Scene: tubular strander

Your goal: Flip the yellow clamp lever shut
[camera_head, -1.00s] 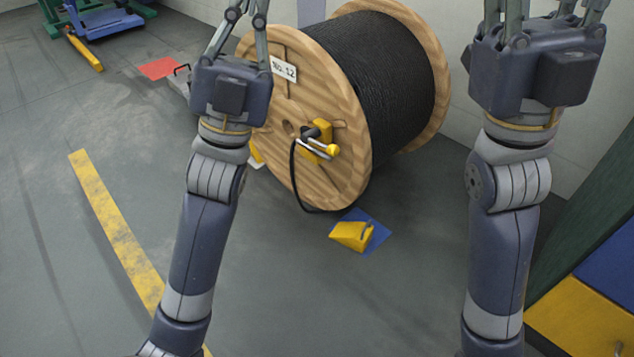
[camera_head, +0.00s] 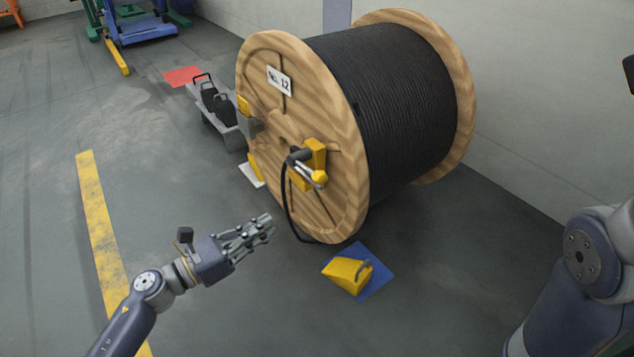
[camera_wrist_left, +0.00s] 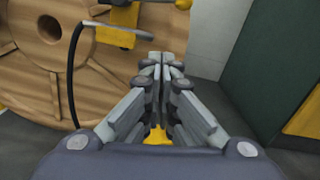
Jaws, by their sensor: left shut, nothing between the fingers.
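The yellow clamp (camera_head: 315,152) sits on the near face of the wooden cable drum (camera_head: 345,200). Its metal lever ends in a yellow knob (camera_head: 319,178) and sticks out from the drum face toward the lower right. A black cable end (camera_head: 286,190) hangs from the clamp in a loop. My left gripper (camera_head: 269,226) is shut and empty, in front of and below the clamp, apart from it. My right gripper is out of view.
A yellow wheel chock (camera_head: 347,277) lies on a blue floor patch (camera_head: 379,277) below the drum. A grey stand with black handles (camera_head: 216,108) is left of the drum. Open floor lies to the left, with a yellow line (camera_head: 103,225).

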